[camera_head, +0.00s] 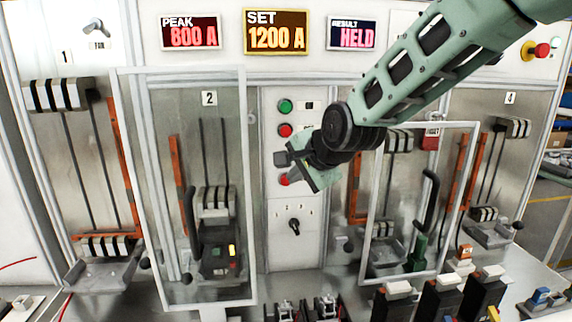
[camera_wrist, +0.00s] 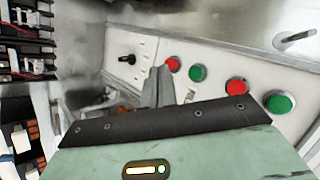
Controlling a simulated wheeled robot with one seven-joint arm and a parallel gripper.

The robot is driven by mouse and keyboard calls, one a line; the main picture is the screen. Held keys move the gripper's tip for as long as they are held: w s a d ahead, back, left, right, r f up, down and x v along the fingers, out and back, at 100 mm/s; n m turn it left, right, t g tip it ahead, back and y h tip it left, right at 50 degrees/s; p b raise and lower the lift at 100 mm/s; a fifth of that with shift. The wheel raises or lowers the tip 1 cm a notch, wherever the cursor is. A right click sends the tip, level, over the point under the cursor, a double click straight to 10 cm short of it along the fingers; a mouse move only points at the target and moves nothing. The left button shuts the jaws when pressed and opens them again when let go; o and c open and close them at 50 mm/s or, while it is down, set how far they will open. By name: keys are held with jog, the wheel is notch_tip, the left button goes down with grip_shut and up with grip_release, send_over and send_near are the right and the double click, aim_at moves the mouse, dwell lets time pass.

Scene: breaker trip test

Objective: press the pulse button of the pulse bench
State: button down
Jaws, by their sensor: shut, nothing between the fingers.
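The pulse bench's centre panel (camera_head: 270,208) carries a column of buttons. The wrist view shows a red (camera_wrist: 173,64), a green (camera_wrist: 198,73), another red (camera_wrist: 237,92) and another green button (camera_wrist: 280,103) in a row. Their labels are unreadable, so I cannot tell which is the pulse button. My gripper's fingers (camera_wrist: 157,88) are shut and empty, in front of the panel; contact is not clear.
Displays read PEAK 800 A (camera_head: 191,34), SET 1200 A (camera_head: 276,33) and RESULT HELD (camera_head: 352,33). A black rotary selector (camera_head: 294,226) is below the buttons. Clear-framed doors stand at the left (camera_head: 120,190) and right (camera_head: 474,190). Breaker units (camera_head: 440,298) crowd the front right.

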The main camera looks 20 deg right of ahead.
jog(key=w+d+b, duration=0.1)
jog(key=w+b, duration=0.2)
jog(key=w, duration=0.4)
jog(key=shift+w, duration=0.3)
jog(key=shift+w+d, duration=0.1)
jog(key=shift+d, duration=0.05)
dwell(1.7)
jog(key=shift+w, duration=0.3)
jog(key=shift+w+d, duration=0.1)
jog(key=shift+w, duration=0.4)
dwell(0.7)
jog(key=shift+s, duration=0.9)
